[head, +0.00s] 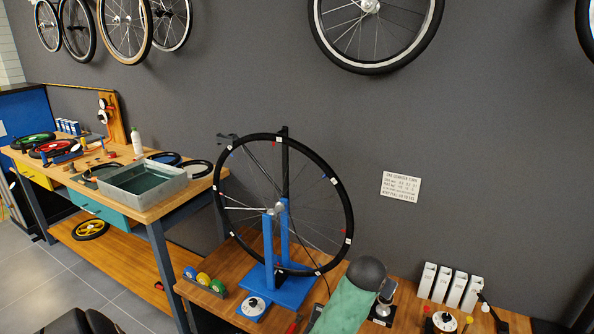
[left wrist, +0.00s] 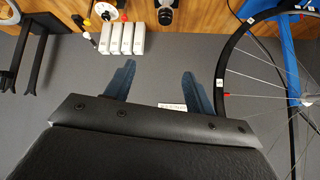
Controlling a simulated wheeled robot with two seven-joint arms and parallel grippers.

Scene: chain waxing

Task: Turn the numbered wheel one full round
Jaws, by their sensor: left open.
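The numbered wheel (head: 349,205) stands upright in a blue stand (head: 290,291) on the wooden bench. Its black rim carries small white tags and a few red marks; any numbers are too small to read. In the left wrist view part of the wheel (left wrist: 231,47) shows at the right edge. My left gripper (left wrist: 158,69) is open with nothing between its dark blue fingers. The rim passes just right of the right finger in that view; I see no contact. The fingers do not show in the head view. My right gripper is not in view.
White boxes (head: 444,284) stand at the right of the bench, with a wall note (head: 400,186) above. A white dial (head: 253,306) and coloured rolls (head: 204,279) sit by the stand. A metal tray (head: 142,187) rests on the left bench.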

